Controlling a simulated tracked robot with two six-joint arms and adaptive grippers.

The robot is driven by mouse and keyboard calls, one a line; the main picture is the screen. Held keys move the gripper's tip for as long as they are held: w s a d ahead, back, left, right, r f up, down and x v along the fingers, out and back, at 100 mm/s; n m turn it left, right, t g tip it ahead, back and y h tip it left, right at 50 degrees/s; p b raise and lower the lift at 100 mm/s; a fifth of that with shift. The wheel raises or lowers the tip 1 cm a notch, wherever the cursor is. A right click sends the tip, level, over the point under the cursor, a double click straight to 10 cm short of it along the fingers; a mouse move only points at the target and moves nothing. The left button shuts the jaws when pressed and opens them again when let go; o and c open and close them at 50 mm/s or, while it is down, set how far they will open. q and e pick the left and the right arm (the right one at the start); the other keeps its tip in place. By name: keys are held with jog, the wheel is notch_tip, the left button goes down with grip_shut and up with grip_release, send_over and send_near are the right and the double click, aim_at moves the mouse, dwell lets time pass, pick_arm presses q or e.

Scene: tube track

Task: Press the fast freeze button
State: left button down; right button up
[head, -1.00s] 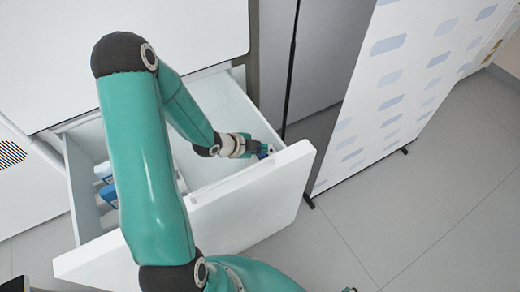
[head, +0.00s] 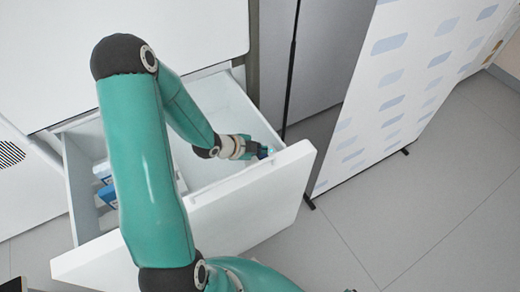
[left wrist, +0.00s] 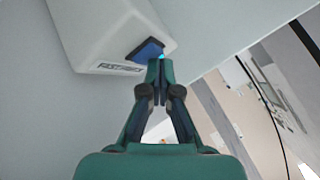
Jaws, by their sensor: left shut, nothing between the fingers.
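A blue button (left wrist: 149,50) sits on a white housing (left wrist: 110,28) whose label reads roughly "FAST FREEZE", in the left wrist view. My left gripper (left wrist: 160,64) is shut and empty, its tips at the button's right edge. A small cyan glow shows at the tips. I cannot tell whether they touch the button. In the head view, my left gripper (head: 262,152) reaches inside the open white drawer (head: 232,206), near its front panel's right end, with a bit of blue beside it. The housing is hidden there. My right gripper is not in view.
Blue-and-white boxes (head: 106,184) lie in the drawer's left part. The white cabinet front (head: 60,60) stands above the drawer. A white panel with blue patches (head: 400,90) stands to the right. Grey tiled floor (head: 400,220) is clear at the right.

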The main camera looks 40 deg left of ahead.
pick_arm(q)
jog(key=shift+r+p, duration=0.6)
jog(key=shift+r, duration=0.25)
notch_tip(320, 180, up, 5)
jog(key=p, duration=0.4)
dwell(0.7)
